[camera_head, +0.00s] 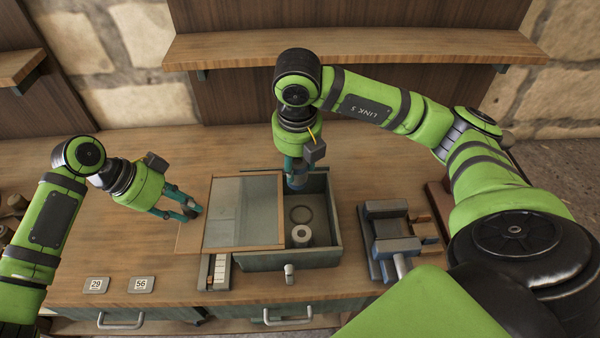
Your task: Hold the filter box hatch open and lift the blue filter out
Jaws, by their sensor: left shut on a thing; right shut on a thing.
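The filter box (325,256) is a grey-green open box on the workbench. Its hatch (242,212), a wood-framed panel with a glassy middle, lies over the left part, leaving the right part open. My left gripper (190,209) is shut at the hatch's left edge; the exact contact is small and hard to see. My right gripper (297,172) points down into the open part near the back wall. It is shut on the blue filter (298,183), a small dark blue piece mostly hidden by the fingers. I cannot tell whether the filter is clear of the box floor.
A white ring-shaped roll (302,236) stands in the box near a dark round outline on its floor. A grey vise-like fixture (385,235) stands right of the box. Number plates (141,284) lie at the front left. A shelf (400,47) crosses the back wall.

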